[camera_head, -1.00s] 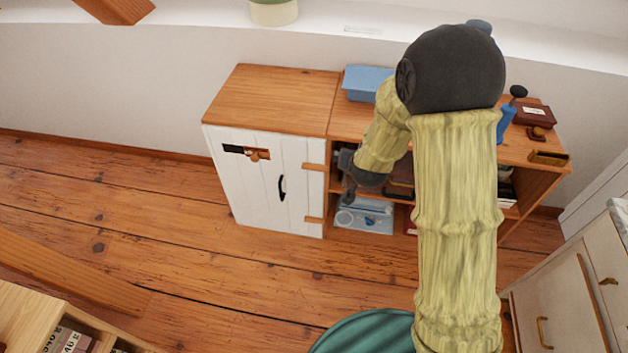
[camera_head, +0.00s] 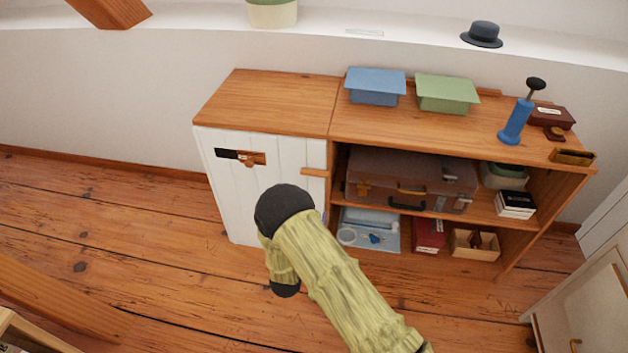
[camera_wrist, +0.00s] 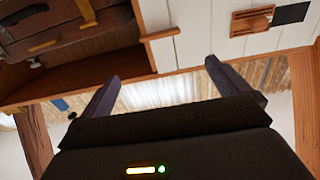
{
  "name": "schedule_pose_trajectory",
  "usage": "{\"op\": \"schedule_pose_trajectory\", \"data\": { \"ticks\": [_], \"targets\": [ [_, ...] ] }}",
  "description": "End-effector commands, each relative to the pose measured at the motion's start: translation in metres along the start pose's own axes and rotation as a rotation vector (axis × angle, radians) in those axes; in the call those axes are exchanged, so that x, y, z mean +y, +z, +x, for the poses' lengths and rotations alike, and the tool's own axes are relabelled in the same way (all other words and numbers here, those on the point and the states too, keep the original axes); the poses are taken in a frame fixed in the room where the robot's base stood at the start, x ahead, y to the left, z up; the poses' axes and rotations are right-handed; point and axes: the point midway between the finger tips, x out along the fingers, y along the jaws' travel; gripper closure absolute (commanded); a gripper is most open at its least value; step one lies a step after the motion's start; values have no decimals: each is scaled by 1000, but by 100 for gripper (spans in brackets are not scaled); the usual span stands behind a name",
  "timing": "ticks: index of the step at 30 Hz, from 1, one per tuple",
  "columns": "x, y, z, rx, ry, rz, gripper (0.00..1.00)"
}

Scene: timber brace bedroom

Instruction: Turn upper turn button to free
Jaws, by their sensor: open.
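The upper turn button (camera_head: 250,160) is a small wooden piece at the upper left of the white plank door (camera_head: 222,190). It lies about level, beside a dark plate (camera_head: 228,154). It also shows at the upper right of the wrist view (camera_wrist: 252,20), beside the same dark plate. My gripper (camera_wrist: 160,80) is open, with nothing between its two dark fingers. Its fingertips are apart from the button, which lies to their upper right in the wrist view. In the head view my arm covers the lower door and hides the gripper and the door's handle.
A wooden strap (camera_head: 315,172) crosses the door's right edge. Open shelves to the right hold a brown suitcase (camera_head: 410,180), books and small boxes. A blue box (camera_head: 376,88), a green box (camera_head: 446,95) and a blue pump-like item (camera_head: 517,122) stand on top. Floor left of the cabinet is clear.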

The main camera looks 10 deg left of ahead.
Motion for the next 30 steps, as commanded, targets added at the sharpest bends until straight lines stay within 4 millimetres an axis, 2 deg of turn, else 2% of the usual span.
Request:
{"op": "schedule_pose_trajectory", "data": {
  "ticks": [6, 11, 30],
  "targets": [
    [0, -1, 2, -1, 0, 0, 0],
    [1, 0, 14, -2, 1, 2, 0],
    [1, 1, 123, -1, 1, 2, 0]
  ]
}}
